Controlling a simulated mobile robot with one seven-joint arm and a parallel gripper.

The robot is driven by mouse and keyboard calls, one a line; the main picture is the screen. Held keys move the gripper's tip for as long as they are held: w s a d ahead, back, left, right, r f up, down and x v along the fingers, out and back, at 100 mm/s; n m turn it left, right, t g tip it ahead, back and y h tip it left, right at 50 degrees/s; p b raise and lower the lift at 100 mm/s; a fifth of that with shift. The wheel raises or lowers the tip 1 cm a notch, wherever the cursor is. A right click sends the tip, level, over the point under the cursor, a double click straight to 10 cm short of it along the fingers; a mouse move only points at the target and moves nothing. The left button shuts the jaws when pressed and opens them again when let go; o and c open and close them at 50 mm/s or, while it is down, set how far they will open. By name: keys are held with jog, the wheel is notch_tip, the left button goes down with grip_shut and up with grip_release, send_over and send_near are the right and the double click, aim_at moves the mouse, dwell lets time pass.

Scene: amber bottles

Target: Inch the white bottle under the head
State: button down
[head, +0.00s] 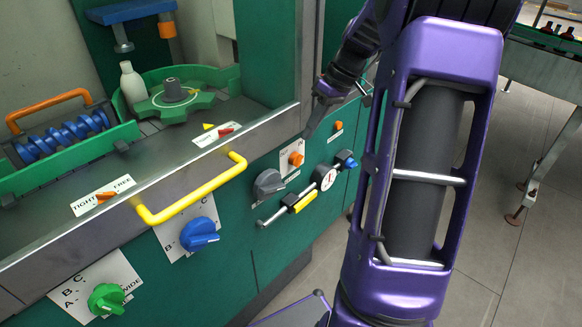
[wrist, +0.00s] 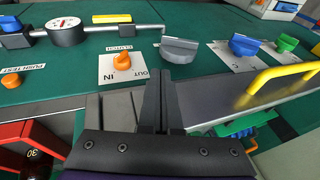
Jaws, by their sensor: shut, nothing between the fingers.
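The white bottle (head: 132,84) stands upright at the edge of the green star wheel (head: 178,97), on its left side. A blue head (head: 130,12) hangs above and behind it; the bottle is not clearly directly beneath it. My gripper (head: 315,122) is in front of the machine's panel, close to the orange clutch knob (head: 296,159). In the wrist view my gripper (wrist: 158,88) is shut and empty. There the clutch knob (wrist: 122,62), on a plate marked IN and OUT, is just left of the fingertips, and a grey knob (wrist: 179,49) is beyond them.
A yellow handle (head: 195,190) sticks out from the machine's front edge. Blue (head: 199,234) and green (head: 106,299) knobs are lower left. A gauge (head: 325,178) and a slider with a yellow block (head: 304,202) are beside the grey knob. The floor at right is partly clear.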

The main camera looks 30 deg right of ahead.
aim_at(267, 184)
jog(key=a+f+h+b, duration=0.1)
jog(key=a+f, duration=0.5)
jog(key=f, duration=0.6)
jog(key=shift+w+n+t+h+b, duration=0.3)
jog(key=shift+t+h+b, duration=0.1)
jog(key=shift+b, duration=0.5)
jog(key=shift+s+f+b, duration=0.1)
jog(key=shift+f+b, duration=0.5)
jog(key=shift+f, duration=0.05)
jog(key=shift+r, duration=0.1)
